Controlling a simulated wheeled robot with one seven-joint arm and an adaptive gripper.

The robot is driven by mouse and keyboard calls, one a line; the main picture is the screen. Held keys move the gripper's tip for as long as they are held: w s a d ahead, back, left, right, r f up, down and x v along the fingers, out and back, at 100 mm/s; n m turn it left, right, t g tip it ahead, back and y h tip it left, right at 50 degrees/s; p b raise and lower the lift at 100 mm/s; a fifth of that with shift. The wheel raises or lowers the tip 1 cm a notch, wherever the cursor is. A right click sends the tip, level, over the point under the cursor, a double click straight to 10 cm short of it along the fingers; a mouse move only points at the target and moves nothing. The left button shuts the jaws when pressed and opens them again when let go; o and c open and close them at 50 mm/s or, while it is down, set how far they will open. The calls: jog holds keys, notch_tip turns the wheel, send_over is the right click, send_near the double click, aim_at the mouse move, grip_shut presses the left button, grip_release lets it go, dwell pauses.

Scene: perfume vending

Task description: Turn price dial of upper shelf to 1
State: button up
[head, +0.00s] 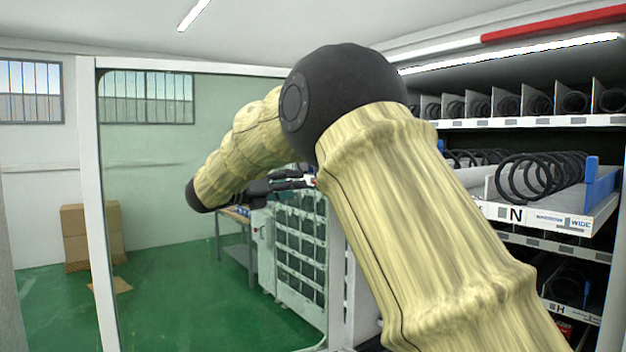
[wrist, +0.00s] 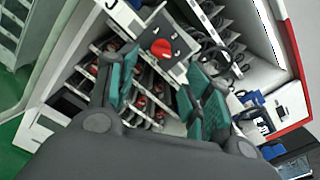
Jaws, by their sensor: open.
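The dial appears beyond the fingertips; I cannot tell the exact gap, and nothing is held. In the head view my gripper (head: 286,183) shows small and dark beyond my arm, and the dial cannot be made out there.
The open vending machine has shelves with black spirals (head: 540,176). One tray labelled N (head: 516,214) sticks out at the right. A glass-like panel (head: 200,230), cardboard boxes (head: 88,235) and a workbench (head: 236,214) stand left.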

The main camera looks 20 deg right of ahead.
jog(key=p+x, duration=0.3)
jog(key=x, duration=0.4)
jog(key=shift+d, duration=0.4)
jog(key=shift+w, duration=0.1)
jog(key=c, duration=1)
